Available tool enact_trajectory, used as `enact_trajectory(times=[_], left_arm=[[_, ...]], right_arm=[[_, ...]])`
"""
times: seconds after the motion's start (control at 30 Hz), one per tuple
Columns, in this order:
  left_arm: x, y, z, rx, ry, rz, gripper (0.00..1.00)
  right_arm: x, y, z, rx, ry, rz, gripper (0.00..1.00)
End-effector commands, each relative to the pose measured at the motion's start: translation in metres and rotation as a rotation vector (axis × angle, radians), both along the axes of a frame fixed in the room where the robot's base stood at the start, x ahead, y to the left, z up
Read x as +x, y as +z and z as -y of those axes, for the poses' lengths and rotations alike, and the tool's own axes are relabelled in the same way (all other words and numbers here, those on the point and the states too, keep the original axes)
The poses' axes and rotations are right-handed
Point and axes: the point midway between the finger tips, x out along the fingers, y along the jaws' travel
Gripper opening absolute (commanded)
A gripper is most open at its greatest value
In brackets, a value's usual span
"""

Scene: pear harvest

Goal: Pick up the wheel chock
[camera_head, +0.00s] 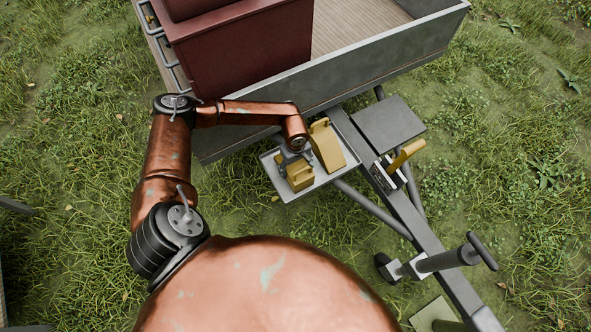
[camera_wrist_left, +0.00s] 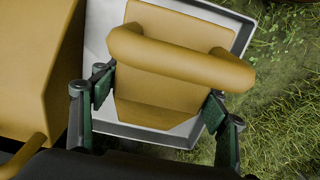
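Two yellow wheel chocks sit on a grey metal tray (camera_head: 287,192) on the trailer's drawbar. The nearer, left chock (camera_head: 301,177) has a rounded bar across its top, large in the left wrist view (camera_wrist_left: 180,57). The other chock (camera_head: 327,146) stands to its right in the head view. My left gripper (camera_head: 296,157) is over the nearer chock. In the wrist view its green-padded fingers (camera_wrist_left: 158,97) lie on either side of that chock's body, close to its sides. Whether they press on it is unclear. The chock appears to rest on the tray. My right gripper is out of view.
The trailer's grey side wall (camera_head: 365,62) and a dark red box (camera_head: 245,50) stand behind the tray. A dark flat plate (camera_head: 389,125), a yellow-handled lever (camera_head: 405,155) and a jack with a crank (camera_head: 450,258) are to the right. Grass surrounds the trailer.

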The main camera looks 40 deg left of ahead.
Motion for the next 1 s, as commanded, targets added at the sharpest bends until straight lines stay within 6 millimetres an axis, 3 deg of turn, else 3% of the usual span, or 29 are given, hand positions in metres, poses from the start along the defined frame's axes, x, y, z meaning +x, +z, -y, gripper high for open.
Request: enact_trajectory(times=[0.63, 1.0], left_arm=[[-0.0003, -0.0002, 0.0001, 0.0, 0.0, -0.001, 0.21], [0.0006, 0.0042, 0.0004, -0.001, 0.0, 0.002, 0.21]], right_arm=[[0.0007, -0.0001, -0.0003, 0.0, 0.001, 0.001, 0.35], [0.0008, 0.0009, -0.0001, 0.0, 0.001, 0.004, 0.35]])
